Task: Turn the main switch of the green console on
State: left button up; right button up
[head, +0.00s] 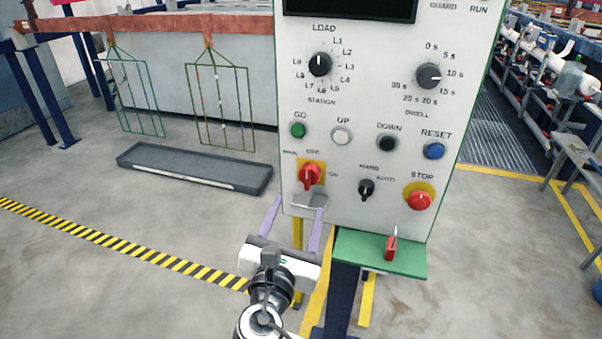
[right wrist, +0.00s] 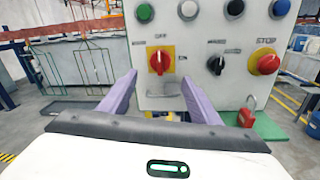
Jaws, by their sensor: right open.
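The green console (head: 380,110) has a pale front panel with green edges and stands in the middle of the head view. Its main switch (head: 312,174) is a red rotary handle on a yellow plate at the panel's lower left, marked OFF above and ON to the right. The handle looks roughly upright, in line with OFF. It also shows in the right wrist view (right wrist: 160,60). My right gripper (head: 299,206) is open and empty, just below and in front of the switch. Its two purple fingers point at the panel, either side of the switch in the wrist view. My left gripper is out of view.
A red padlock (head: 391,247) stands on the console's green shelf (head: 350,250). A black selector (head: 367,188) and red stop button (head: 419,200) are to the right. A grey tray (head: 195,168) lies behind left.

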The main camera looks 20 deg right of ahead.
aim_at(308, 180)
jog(key=x, duration=0.8)
jog(key=shift+w+d+r, duration=0.25)
jog(key=shift+d+r, duration=0.05)
jog(key=shift+w+d, duration=0.25)
jog(key=shift+w, duration=0.2)
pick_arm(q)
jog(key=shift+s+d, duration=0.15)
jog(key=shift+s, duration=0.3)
pick_arm(e)
jog(key=c, duration=1.1)
